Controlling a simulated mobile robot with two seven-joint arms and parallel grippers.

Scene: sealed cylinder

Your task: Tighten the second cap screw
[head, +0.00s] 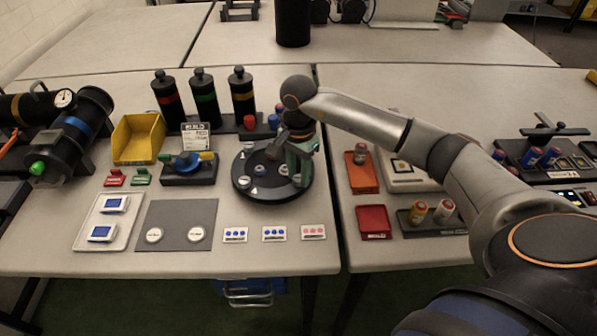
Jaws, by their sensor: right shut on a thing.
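A round black disc fixture (245,187) stands on the table in the middle of the head view. Several small pale cap screws sit on it, one at its left (245,179), one at the front (260,198) and one right of the middle (284,170). My right gripper (300,174) reaches down over the disc's right side, its greenish fingers shut on what looks like a cap screw there. The fingers mostly hide that screw, so how deep it sits cannot be told. My left gripper is not in view.
Three black bottles with coloured bands (205,98) stand behind the disc. A yellow bin (137,140) and a blue-handled fixture (188,170) are to the left. A grey mat (176,218) and small cards (274,234) lie in front. Orange (361,183) and red (374,222) trays lie right.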

